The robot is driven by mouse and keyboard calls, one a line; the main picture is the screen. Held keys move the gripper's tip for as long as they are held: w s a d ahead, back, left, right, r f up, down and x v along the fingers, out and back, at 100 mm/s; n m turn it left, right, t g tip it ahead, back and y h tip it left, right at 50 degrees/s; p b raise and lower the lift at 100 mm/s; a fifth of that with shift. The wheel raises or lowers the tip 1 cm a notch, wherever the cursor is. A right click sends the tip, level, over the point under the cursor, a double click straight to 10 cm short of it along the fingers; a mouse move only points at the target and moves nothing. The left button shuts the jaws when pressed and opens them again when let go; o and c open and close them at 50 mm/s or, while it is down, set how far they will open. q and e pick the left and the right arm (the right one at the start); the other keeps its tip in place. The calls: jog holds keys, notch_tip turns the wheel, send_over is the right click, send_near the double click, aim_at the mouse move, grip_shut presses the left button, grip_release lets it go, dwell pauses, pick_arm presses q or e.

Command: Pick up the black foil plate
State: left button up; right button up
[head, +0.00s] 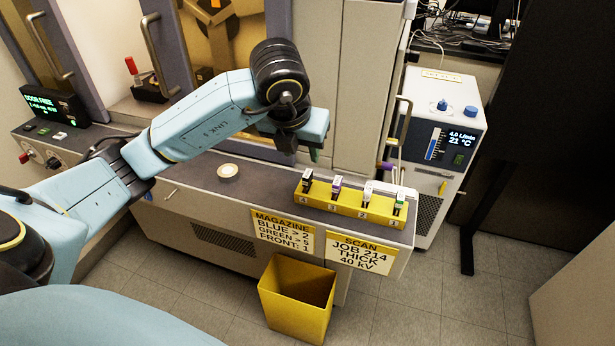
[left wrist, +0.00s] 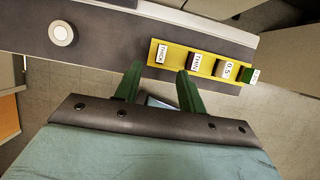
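The black foil plate (head: 307,183) stands upright in the leftmost slot, marked 4, of the yellow magazine (head: 350,210) on the grey bench. My left gripper (head: 316,154) is above and behind the magazine in the head view. My right gripper is not in view.
Purple (head: 336,186), white (head: 367,192) and green (head: 400,203) plates stand in the other slots, close together. A round white dish (head: 228,171) sits on the bench to the left. A yellow bin (head: 298,300) stands on the floor in front.

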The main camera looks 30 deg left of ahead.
aim_at(307, 174)
pick_arm(q)
jog(key=x, duration=0.5)
jog(key=shift+d, duration=0.1)
jog(key=shift+d+b+x, duration=0.15)
jog(key=shift+x, duration=1.1)
jog(key=shift+d+b+x, duration=0.1)
jog(key=shift+b+x, duration=0.05)
jog(key=shift+x, duration=1.15)
jog(key=shift+s+a, duration=0.1)
jog(key=shift+s, duration=0.1)
grip_shut()
